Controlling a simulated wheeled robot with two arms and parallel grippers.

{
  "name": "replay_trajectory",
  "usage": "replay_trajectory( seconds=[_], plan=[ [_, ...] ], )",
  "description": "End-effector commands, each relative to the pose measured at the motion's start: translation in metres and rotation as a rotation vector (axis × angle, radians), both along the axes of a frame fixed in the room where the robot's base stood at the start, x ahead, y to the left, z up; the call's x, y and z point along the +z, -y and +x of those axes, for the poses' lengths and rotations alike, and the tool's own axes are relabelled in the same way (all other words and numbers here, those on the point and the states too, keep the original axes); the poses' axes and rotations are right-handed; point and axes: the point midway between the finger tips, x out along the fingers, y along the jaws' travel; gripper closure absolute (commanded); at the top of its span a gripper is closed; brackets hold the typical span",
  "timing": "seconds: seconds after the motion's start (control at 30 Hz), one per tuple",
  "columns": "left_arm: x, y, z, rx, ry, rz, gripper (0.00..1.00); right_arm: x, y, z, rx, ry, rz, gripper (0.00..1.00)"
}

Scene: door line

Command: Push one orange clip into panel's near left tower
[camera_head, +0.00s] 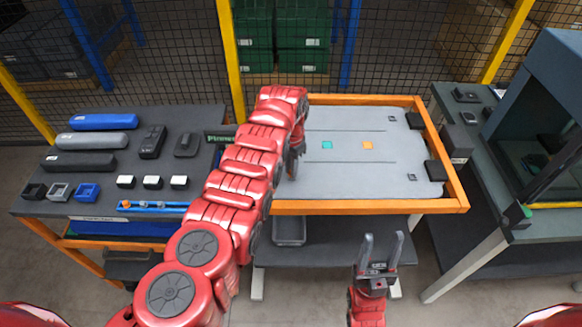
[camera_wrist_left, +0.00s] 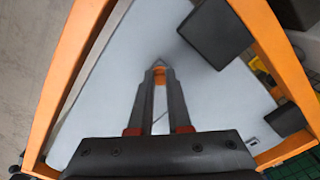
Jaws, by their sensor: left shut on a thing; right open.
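The grey panel (camera_head: 330,175) lies in an orange-framed table at centre. My left gripper (camera_head: 293,170) reaches down over its left part, and my red arm covers the panel's left side, including the near left tower. In the left wrist view the left gripper (camera_wrist_left: 160,80) is shut on a small orange clip (camera_wrist_left: 159,77), over the pale panel (camera_wrist_left: 125,55). A small grey pointed shape shows just beyond the fingertips; I cannot tell whether the clip touches a tower. My right gripper (camera_head: 382,248) is open and empty, in front of the table.
The orange frame (camera_head: 370,207) edges the panel table. Dark blocks (camera_head: 435,171) stand at its right side. A machine cabinet stands at right. A mesh fence closes the back.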

Motion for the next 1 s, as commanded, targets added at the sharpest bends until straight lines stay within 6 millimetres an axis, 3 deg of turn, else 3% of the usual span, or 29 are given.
replay_trajectory(
  seconds=[0.87,0.9,1.0],
  plan=[
    [-0.0097,-0.0002,-0.0008,0.000,-0.002,0.001,1.00,-0.0080,0.0000,0.0000,0.000,0.000,0.000,0.50],
    [-0.0097,-0.0002,-0.0008,0.000,-0.002,0.001,0.82,-0.0081,0.0000,0.0000,0.000,0.000,0.000,0.50],
    [-0.0097,-0.0001,-0.0007,0.000,-0.002,0.001,0.64,-0.0080,0.0000,0.0000,0.000,0.000,0.000,0.50]
  ],
)
